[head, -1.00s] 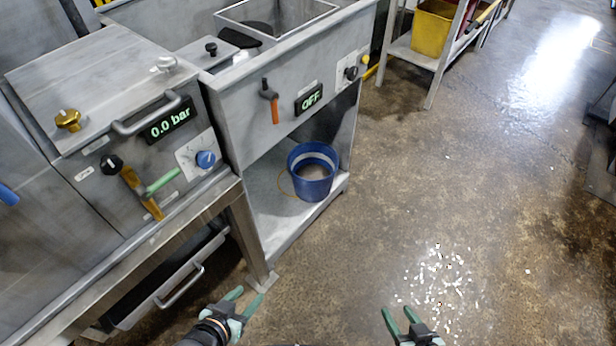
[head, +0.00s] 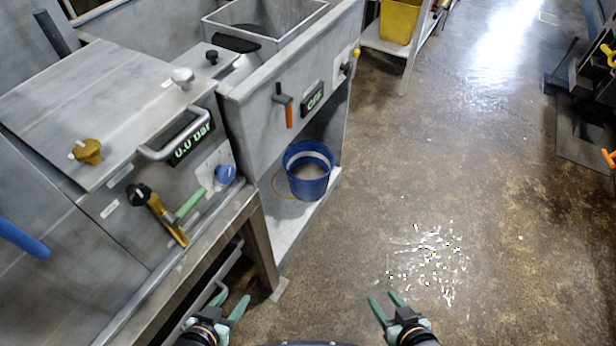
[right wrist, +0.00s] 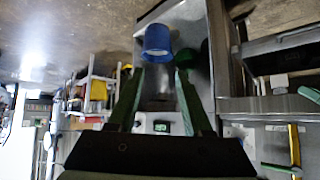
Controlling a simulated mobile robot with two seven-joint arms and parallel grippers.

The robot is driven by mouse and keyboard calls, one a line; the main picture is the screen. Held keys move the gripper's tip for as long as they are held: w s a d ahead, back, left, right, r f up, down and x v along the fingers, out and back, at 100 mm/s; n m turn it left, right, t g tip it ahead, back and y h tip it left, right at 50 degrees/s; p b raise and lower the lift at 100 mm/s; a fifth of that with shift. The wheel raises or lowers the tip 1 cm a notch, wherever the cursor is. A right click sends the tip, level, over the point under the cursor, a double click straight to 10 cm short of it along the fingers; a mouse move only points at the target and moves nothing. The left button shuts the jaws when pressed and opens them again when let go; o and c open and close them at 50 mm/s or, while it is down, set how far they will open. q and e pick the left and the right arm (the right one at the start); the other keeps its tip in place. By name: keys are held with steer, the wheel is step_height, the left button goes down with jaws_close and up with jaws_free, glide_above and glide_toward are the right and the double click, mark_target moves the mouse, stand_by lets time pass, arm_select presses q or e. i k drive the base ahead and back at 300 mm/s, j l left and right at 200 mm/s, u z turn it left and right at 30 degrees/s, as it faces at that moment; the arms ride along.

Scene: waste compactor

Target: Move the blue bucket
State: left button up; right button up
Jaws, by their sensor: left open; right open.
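The blue bucket (head: 309,182) stands upright on the low shelf (head: 292,213) under the grey metal machine, with its wire handle hanging down at its left side. It also shows in the right wrist view (right wrist: 157,40), beyond the fingers. My left gripper (head: 229,299) is open and empty at the bottom of the head view, in front of the bench leg. My right gripper (head: 387,300) is open and empty over the floor, to the right of it. Both grippers are well apart from the bucket.
A bench (head: 262,235) carrying a pressure unit stands at the left, and its leg is near my left gripper. White scraps (head: 432,262) lie on the floor at the right. A yellow bin (head: 398,20) sits on a rack at the back.

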mark_target(309, 166)
steer(key=i+l+u, duration=0.1)
steer(key=u, duration=0.3)
steer(key=l+u, duration=0.2)
steer(key=u, duration=0.2)
steer(key=i+l+u, duration=0.2)
steer(key=l, duration=0.25)
steer(key=l+u, duration=0.2)
steer(key=l, duration=0.25)
steer(key=l+u, duration=0.1)
steer(key=l, duration=0.8)
steer(key=i, duration=0.05)
